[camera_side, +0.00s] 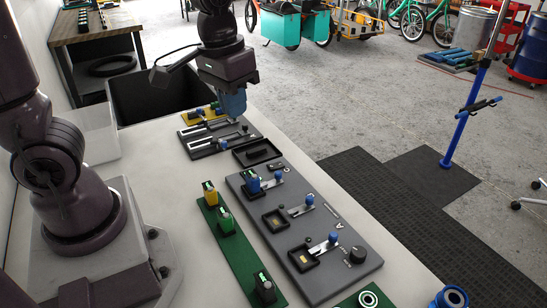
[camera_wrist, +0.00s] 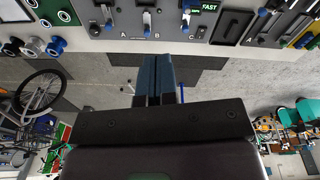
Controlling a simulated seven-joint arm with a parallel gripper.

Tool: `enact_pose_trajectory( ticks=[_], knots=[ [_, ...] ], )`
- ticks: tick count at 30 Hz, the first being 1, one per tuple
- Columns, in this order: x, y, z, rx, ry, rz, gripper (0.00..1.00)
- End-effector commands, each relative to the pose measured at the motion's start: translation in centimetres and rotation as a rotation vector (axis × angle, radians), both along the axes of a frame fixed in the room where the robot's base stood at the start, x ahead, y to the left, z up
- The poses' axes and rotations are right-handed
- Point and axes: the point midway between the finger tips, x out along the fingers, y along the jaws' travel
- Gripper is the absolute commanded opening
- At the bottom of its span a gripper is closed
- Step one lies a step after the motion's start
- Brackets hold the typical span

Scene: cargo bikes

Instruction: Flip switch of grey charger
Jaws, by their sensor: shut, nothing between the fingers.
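The grey charger (camera_side: 330,215) is a flat panel on the table, with dark docks, a black knob (camera_side: 357,255) and three blue-tipped switches (camera_side: 279,176). A blue battery (camera_side: 252,182) stands in its far dock; the other two docks look empty. In the wrist view the charger (camera_wrist: 170,30) lies along the top edge, with letters A, B and C beside its switches (camera_wrist: 147,18). My gripper (camera_side: 236,112) is shut and empty, above the far end of the table, beyond the charger. Its blue fingers (camera_wrist: 160,80) point towards the charger side in the wrist view.
A green strip (camera_side: 235,250) with yellow, green and dark batteries lies left of the charger. A black tray (camera_side: 256,152) and a dark tool board (camera_side: 215,140) lie beyond it. A blue stand (camera_side: 463,125) rises from the floor at right.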

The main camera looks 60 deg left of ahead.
Motion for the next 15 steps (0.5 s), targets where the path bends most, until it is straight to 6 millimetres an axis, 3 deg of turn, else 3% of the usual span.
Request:
enact_pose_trajectory(
  ticks=[15],
  knots=[
    [10.0, 6.1, -10.3, 0.182, 0.155, 0.709, 0.00]
  ],
)
